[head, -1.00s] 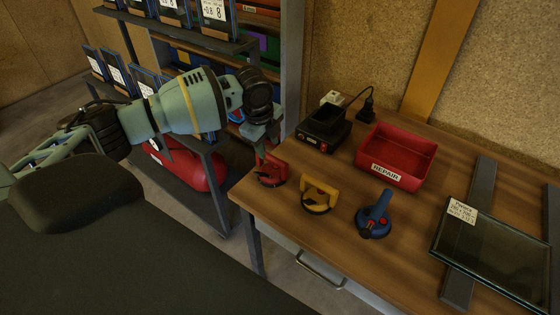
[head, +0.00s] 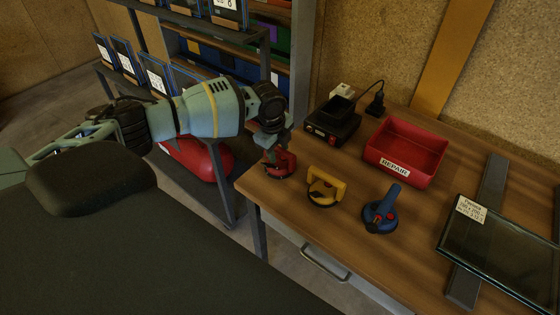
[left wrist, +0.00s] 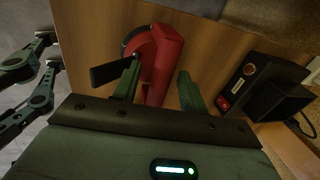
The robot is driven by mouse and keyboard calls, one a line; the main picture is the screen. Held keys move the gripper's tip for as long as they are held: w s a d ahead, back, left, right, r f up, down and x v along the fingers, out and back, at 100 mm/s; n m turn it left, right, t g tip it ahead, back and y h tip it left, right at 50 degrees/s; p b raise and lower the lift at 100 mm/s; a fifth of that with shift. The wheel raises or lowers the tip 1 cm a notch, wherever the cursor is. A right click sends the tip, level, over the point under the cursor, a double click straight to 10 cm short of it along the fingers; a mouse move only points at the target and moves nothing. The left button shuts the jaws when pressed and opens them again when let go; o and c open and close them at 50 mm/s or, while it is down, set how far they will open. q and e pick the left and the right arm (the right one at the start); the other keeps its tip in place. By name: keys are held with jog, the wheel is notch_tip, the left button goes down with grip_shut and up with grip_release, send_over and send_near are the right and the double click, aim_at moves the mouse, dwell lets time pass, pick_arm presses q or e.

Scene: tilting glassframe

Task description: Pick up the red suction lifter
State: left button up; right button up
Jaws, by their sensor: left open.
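The red suction lifter (head: 281,168) stands at the near left corner of the wooden workbench (head: 270,200). My left gripper (head: 272,153) is right over it, pointing down and hiding part of it. In the left wrist view the open fingers (left wrist: 158,82) lie on either side of the lifter's red handle (left wrist: 163,62). The left finger looks close to the handle, and a gap shows on the right. Whether either finger touches it I cannot tell. A dark lever sticks out to the left of the handle. My right gripper is not seen.
A yellow lifter (head: 325,188) and a blue lifter (head: 381,213) stand to the right on the bench. Behind are a black charger (head: 332,127) with a cable and a red REPAIR bin (head: 404,153). A glass pane (head: 500,250) lies at the right. A shelf rack is left.

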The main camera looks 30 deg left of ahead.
pick_arm(q)
jog(key=shift+f, duration=0.2)
grip_shut()
jog(key=shift+r, duration=0.15)
notch_tip(320, 180, up, 10)
jog(key=shift+f, duration=0.1)
dwell(0.6)
